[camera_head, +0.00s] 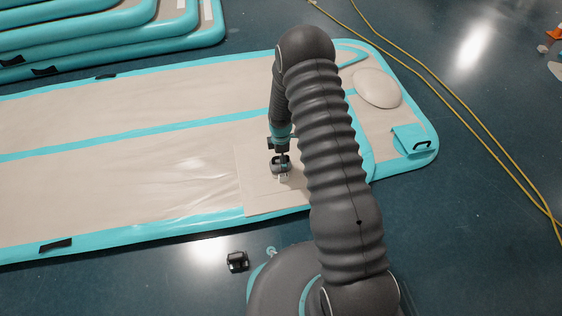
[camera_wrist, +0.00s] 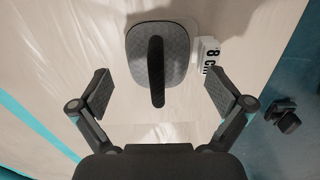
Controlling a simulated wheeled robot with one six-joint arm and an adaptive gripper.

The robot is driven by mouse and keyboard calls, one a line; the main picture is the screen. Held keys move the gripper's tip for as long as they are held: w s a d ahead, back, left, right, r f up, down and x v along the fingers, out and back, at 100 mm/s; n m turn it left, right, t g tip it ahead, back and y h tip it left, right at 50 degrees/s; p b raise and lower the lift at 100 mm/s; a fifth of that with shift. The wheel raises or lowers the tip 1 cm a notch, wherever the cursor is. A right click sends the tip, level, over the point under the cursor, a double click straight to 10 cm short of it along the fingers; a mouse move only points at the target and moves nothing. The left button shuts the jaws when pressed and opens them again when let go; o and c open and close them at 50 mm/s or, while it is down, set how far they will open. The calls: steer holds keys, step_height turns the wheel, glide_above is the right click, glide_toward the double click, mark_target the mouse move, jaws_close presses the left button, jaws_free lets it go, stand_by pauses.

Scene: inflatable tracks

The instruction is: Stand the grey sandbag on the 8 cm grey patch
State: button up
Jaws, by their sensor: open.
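The grey sandbag (camera_wrist: 176,68) with a black strap handle (camera_wrist: 156,72) shows at the top middle of the wrist view, on the pale track surface. In the head view the sandbag (camera_head: 281,169) is small and partly covered by my gripper (camera_head: 280,157). My gripper (camera_wrist: 160,92) is open, with one finger on each side of the handle and a visible gap to both.
The beige inflatable track (camera_head: 110,175) has turquoise edges, and a pale square panel (camera_head: 262,200) lies beneath the gripper. A pale round pad (camera_head: 377,88) lies at its right end. A black buckle-like item (camera_head: 237,261) is on the floor. Yellow cords (camera_head: 450,90) cross the right side.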

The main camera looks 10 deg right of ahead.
step_height(320, 180, up, 9)
steer(key=shift+r+p, duration=0.2)
steer(key=shift+p, duration=0.35)
steer(key=s+r+m+t, duration=0.1)
steer(key=s+r+m, duration=0.35)
steer(key=r, duration=0.95)
steer(key=s+r+m+t, duration=0.2)
steer(key=s+r+m, duration=0.25)
steer(key=r, duration=0.85)
steer(key=s+r+m+t, duration=0.1)
steer(key=s+r+m, duration=0.3)
steer(key=s, duration=0.7)
steer(key=s+r+m+t, duration=0.1)
steer(key=s+r+m, duration=0.3)
steer(key=s+r, duration=0.3)
steer(key=shift+s+r+m+t, duration=0.3)
steer(key=shift+s, duration=2.45)
